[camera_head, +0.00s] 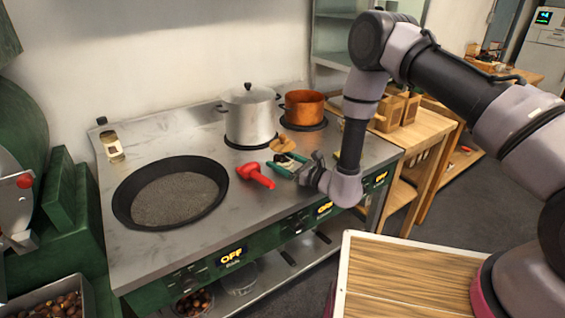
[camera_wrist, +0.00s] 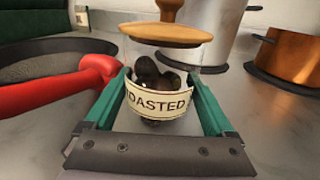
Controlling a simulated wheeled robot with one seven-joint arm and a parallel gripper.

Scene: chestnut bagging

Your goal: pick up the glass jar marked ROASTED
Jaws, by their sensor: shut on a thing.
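The glass jar (camera_wrist: 158,104) has a cream label, of which "OASTED" is readable, a wooden lid with a knob, and dark chestnuts inside. In the wrist view it stands upright between the two green fingers of my gripper (camera_wrist: 160,92), which are shut on it. In the head view my gripper (camera_head: 288,166) is at the counter's front right, with the jar's wooden lid (camera_head: 283,145) showing just behind it. Most of the jar is hidden there by the gripper. I cannot tell whether its base touches the counter.
A red-handled tool (camera_head: 256,176) lies close to the left of my gripper; its handle (camera_wrist: 60,92) reaches the left finger in the wrist view. A steel pot (camera_head: 250,117) and a copper pot (camera_head: 304,108) stand behind. A wide black pan (camera_head: 125,196) is left.

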